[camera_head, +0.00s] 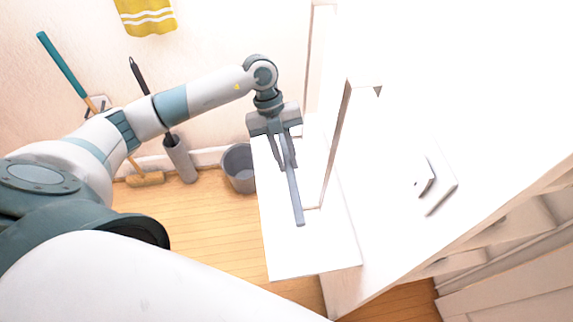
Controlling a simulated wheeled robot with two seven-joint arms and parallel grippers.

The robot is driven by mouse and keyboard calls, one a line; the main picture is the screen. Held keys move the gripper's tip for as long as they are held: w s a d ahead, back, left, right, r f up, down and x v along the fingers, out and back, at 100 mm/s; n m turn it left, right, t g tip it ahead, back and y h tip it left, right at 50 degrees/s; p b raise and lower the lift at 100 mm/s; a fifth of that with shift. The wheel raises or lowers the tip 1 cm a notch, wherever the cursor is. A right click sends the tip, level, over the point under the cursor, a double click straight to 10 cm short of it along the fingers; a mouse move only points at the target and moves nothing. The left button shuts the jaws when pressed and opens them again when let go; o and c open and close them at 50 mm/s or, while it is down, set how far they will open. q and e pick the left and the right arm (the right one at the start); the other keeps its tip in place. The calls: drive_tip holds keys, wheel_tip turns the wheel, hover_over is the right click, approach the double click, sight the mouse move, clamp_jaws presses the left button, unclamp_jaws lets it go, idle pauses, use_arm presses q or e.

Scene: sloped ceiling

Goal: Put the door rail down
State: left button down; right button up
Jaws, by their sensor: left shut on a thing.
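The door rail (293,195) is a thin, straight grey bar. It is in the middle of the head view, above or on a narrow white surface (305,255); I cannot tell whether it touches it. My left gripper (288,160) points downward and is shut on the upper end of the rail. The rail's free end reaches toward the front of the white surface. My right gripper is not in view.
A white upright panel (343,135) stands just right of the rail. A grey bin (239,168) stands on the wooden floor left of the surface. A broom (65,70) and a grey brush holder (180,160) are by the wall. The front of the white surface is clear.

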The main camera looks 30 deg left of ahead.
use_arm(q)
drive_tip(key=shift+f, duration=0.3)
wheel_tip(320, 180, down, 3)
drive_tip(key=shift+r+p, duration=0.15)
drive_tip(key=shift+p, duration=0.45)
drive_tip(key=shift+f, duration=0.2)
drive_tip(key=shift+f+b, duration=0.4)
drive_tip(key=shift+f, duration=0.2)
drive_tip(key=c, duration=1.6)
unclamp_jaws()
drive_tip(key=shift+r, duration=0.1)
